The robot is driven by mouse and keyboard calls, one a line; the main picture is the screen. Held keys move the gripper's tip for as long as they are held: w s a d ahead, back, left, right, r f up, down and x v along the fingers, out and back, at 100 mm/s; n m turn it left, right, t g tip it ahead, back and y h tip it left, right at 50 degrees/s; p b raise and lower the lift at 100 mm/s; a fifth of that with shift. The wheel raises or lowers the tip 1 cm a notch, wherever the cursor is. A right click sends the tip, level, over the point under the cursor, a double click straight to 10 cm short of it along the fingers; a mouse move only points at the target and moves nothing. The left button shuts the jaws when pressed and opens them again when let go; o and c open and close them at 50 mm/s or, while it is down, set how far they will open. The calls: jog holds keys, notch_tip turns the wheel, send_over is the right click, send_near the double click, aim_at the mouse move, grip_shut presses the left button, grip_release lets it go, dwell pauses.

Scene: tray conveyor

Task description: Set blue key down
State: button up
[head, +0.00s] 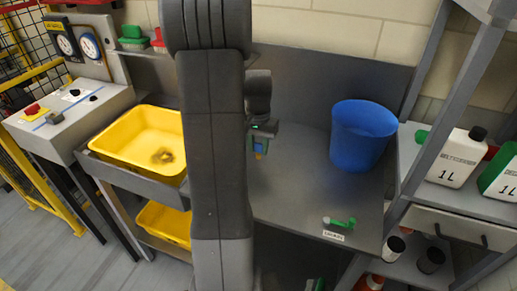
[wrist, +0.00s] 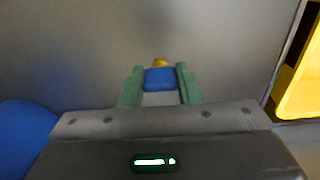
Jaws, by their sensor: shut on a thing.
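The blue key (wrist: 160,79) is between the two green fingertips of my gripper (wrist: 160,86) in the wrist view. My gripper is shut on it. A small yellow part shows just beyond the blue part. In the head view, my gripper (head: 262,141) hangs over the left part of the grey table (head: 300,190), with the blue key (head: 259,149) below it. My own arm hides part of the table and the area to its left. I cannot tell how high the key is above the surface.
A blue bin (head: 362,135) stands at the table's back right. A green key-like object (head: 340,222) lies near the front edge by a small label (head: 333,236). A yellow tray (head: 140,140) is to the left. The table's middle is clear.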

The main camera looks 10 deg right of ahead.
jog(key=shift+f, duration=0.65)
jog(key=o, duration=0.5)
jog(key=shift+f, duration=0.2)
jog(key=o, duration=0.5)
jog(key=shift+c, duration=0.2)
jog(key=shift+r, duration=0.15)
